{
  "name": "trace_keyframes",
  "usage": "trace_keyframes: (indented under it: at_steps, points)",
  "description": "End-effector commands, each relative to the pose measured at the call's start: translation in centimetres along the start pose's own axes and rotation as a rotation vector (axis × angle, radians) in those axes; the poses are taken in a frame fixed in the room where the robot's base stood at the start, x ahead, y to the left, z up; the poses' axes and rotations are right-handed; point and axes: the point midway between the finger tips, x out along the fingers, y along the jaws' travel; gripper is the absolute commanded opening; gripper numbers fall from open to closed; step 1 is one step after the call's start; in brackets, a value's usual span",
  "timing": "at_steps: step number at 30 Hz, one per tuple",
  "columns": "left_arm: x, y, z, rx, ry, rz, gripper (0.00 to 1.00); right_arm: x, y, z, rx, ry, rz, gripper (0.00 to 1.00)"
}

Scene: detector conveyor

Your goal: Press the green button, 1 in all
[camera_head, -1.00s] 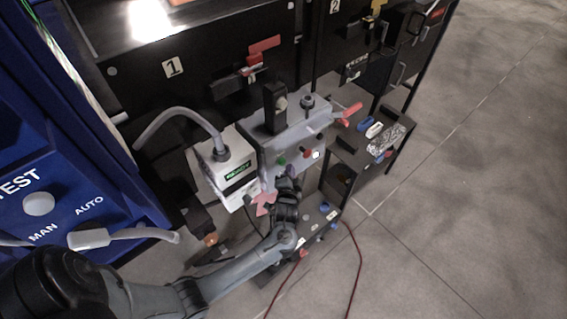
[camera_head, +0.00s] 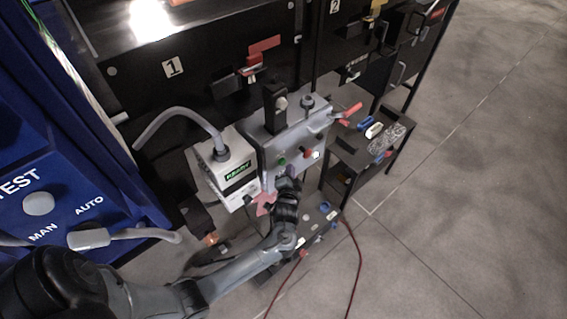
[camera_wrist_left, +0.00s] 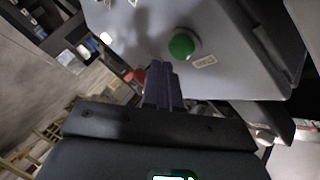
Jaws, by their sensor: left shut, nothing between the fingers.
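The green button (camera_head: 281,160) sits on the front of a grey control box, left of a red button (camera_head: 308,153). In the left wrist view the green button (camera_wrist_left: 184,44) shows as a round dome on the grey panel (camera_wrist_left: 225,60), with a small label at its lower right. My left gripper (camera_head: 289,172) is shut and empty, just below the green button in the head view. In the left wrist view its dark fingers (camera_wrist_left: 163,68) point at the panel, a little below and left of the button. I cannot tell whether they touch the panel. My right gripper is not in view.
A white box with a green display (camera_head: 238,171) and a grey hose stands left of the control box. A black shelf (camera_head: 345,150) with small items is at the right. Red cables lie on the floor below. The grey floor at right is clear.

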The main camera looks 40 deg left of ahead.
Motion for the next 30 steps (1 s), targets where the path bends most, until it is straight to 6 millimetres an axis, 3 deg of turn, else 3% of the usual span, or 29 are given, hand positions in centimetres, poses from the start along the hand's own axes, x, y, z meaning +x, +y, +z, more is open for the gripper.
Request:
trace_keyframes:
  at_steps: [30]
  points:
    - [0.61,-0.45,0.44,0.0,0.0,0.0,0.0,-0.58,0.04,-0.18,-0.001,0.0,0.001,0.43]
